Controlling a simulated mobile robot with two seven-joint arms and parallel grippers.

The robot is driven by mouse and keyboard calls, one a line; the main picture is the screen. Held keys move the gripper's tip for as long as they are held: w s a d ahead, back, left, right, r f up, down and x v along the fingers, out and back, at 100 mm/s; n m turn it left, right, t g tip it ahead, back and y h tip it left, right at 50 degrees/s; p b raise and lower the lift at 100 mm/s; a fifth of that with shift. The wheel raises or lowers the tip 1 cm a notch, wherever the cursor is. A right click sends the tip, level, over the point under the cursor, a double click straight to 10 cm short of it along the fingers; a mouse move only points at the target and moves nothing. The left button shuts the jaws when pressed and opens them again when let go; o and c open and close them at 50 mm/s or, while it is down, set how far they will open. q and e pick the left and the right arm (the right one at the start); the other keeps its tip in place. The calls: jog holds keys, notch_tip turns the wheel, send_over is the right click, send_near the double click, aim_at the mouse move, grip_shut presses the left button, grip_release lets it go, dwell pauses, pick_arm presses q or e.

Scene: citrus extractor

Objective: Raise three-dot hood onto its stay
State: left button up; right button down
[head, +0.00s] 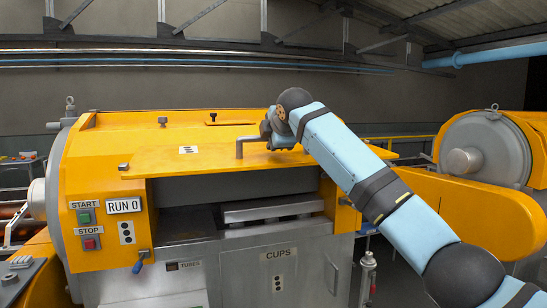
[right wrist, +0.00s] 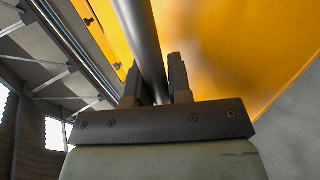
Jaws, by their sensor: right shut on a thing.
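The orange hood (head: 215,157) of the machine sticks out from its front like a shelf, above a dark opening. A small white label with dark dots (head: 188,150) is on the hood; the dots are too small to count. A grey bar handle (head: 239,150) stands up from the hood. My right gripper (head: 268,137) is at this handle, with its fingers shut on the grey bar, as the right wrist view shows with the bar (right wrist: 143,35) between the fingers (right wrist: 155,78). I cannot make out the stay. My left gripper is not in view.
Below the hood are a grey shelf (head: 272,208), a CUPS door (head: 279,280) and a START/STOP panel (head: 87,228) beside a RUN 0 sign (head: 124,206). A second orange machine (head: 453,210) stands at right, behind my right arm. The space above the hood's left half is clear.

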jog(key=shift+w+r, duration=0.15)
jog(key=shift+r, duration=0.4)
jog(key=c, duration=1.3)
grip_release()
jog(key=shift+c, duration=0.2)
